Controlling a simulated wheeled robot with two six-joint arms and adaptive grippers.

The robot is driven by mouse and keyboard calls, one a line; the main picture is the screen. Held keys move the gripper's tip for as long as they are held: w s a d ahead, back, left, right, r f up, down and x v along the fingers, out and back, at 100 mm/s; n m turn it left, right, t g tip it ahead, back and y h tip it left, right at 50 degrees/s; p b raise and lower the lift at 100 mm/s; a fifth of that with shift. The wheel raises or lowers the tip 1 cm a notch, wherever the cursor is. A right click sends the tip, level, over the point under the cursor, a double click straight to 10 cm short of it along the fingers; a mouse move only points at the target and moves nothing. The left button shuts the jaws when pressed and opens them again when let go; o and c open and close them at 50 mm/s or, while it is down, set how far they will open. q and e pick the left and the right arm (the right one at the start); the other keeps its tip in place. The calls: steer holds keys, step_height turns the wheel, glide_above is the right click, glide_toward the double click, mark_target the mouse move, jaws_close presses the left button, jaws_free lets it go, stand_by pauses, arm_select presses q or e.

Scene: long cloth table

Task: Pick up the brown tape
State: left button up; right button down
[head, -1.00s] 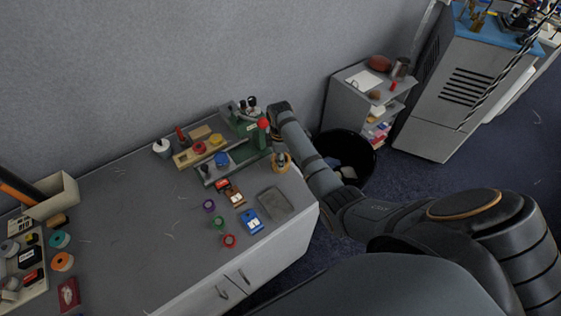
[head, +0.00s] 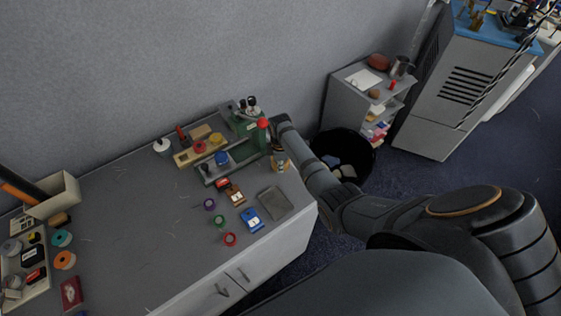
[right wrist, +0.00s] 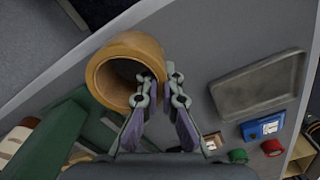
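The brown tape (right wrist: 128,46) is a thick ring, large and close in the right wrist view, its opening facing the camera. My right gripper (right wrist: 161,92) has one finger at the tape's opening and the other outside, shut on the ring's wall. In the head view the brown tape (head: 280,166) shows at the end of my right arm, by the table's right end, tilted and partly hidden. It seems to be just above the tabletop. My left gripper is not in view.
A grey tray (head: 273,204) and a blue-and-white item (head: 251,220) lie near the front right. Green equipment with a red knob (head: 263,123) stands close behind the tape. A black bin (head: 343,147) stands off the table's right end.

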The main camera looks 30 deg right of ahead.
steer(key=shift+r, duration=0.15)
step_height(320, 180, up, 28)
steer(key=p, duration=1)
steer(key=shift+p, duration=0.35)
